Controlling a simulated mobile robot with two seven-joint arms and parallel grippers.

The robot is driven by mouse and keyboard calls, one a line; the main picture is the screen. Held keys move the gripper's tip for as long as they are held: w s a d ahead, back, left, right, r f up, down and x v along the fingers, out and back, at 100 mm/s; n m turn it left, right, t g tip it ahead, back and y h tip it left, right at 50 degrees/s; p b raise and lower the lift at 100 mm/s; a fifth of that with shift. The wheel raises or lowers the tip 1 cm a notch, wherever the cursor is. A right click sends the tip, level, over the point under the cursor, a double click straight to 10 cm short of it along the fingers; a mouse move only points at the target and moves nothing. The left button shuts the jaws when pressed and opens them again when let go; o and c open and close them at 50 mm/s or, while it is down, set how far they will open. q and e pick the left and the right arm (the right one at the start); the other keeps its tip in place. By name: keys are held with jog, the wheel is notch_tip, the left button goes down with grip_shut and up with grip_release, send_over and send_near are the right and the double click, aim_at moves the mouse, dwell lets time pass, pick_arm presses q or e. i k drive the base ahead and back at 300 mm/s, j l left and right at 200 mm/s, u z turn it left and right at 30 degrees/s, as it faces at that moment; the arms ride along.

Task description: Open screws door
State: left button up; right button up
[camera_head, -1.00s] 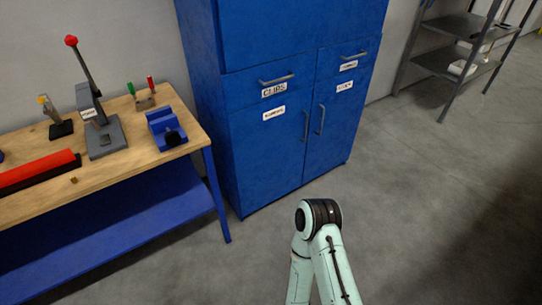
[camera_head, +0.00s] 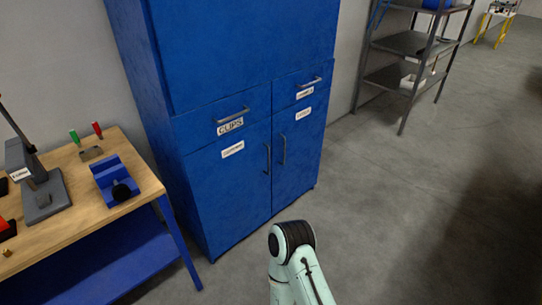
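A tall blue cabinet (camera_head: 205,140) stands against the wall in the head view. Its lower part has a left door (camera_head: 225,190) and a right door (camera_head: 297,150), both shut. Each door has a white label too small to read and an upright grey handle; the left handle (camera_head: 267,160) and right handle (camera_head: 283,149) sit side by side at the middle seam. Above them are two shut drawers, the left one (camera_head: 190,130) labelled CLIPS. Which door is the screws door I cannot tell. A pale green arm of mine reaches up at the bottom; neither gripper shows.
A wooden workbench (camera_head: 132,186) with a blue frame stands left of the cabinet, holding a blue vise (camera_head: 112,180) and a grey press (camera_head: 40,190). A grey shelf rack (camera_head: 405,75) stands at the back right. The floor (camera_head: 400,200) before the cabinet is clear.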

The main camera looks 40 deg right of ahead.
aim_at(229, 178)
jog(key=i+l, duration=0.2)
jog(key=l, duration=0.15)
jog(key=i+l, duration=0.2)
jog(key=l, duration=0.15)
jog(key=i+l, duration=0.2)
jog(key=l, duration=0.15)
jog(key=z, duration=0.05)
